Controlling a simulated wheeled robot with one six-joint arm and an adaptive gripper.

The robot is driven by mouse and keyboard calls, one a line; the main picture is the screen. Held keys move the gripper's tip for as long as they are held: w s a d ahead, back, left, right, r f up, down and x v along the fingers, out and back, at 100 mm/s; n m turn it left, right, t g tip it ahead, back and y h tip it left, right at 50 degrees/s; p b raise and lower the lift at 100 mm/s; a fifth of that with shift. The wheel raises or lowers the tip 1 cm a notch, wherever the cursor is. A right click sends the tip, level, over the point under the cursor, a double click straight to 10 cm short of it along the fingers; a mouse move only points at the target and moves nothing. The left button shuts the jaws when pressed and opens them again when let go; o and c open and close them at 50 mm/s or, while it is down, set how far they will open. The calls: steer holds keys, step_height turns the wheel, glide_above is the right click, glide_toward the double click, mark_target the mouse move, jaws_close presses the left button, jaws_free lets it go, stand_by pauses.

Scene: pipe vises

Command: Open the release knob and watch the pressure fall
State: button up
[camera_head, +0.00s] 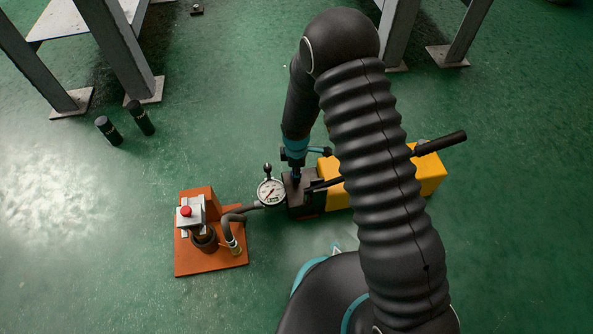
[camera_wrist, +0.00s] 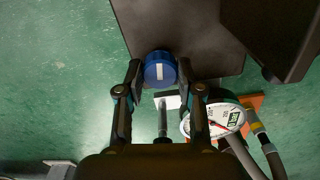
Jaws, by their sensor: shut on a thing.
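The blue release knob (camera_wrist: 160,70) with a white mark on its top sits on the dark block of the pump in the wrist view. My gripper (camera_wrist: 160,72) has a finger on each side of the knob and is shut on it. In the head view my gripper (camera_head: 296,172) is down at the pump block (camera_head: 304,204), and its fingertips are too small to make out. The round white pressure gauge (camera_head: 271,192) stands at the block's left side. It also shows in the wrist view (camera_wrist: 217,121), with a red needle; I cannot read its value.
The pump's yellow body (camera_head: 428,178) and black lever (camera_head: 442,143) extend right, partly behind my arm. A hose (camera_head: 242,210) runs from the gauge to an orange stand (camera_head: 210,262) with a red-topped part (camera_head: 186,211).

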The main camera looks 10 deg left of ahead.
steer(key=o, duration=1.2)
steer(key=shift+d, duration=0.1)
steer(key=shift+c, duration=0.2)
steer(key=shift+r, duration=0.15)
step_height(320, 180, up, 12)
steer(key=shift+m, duration=0.3)
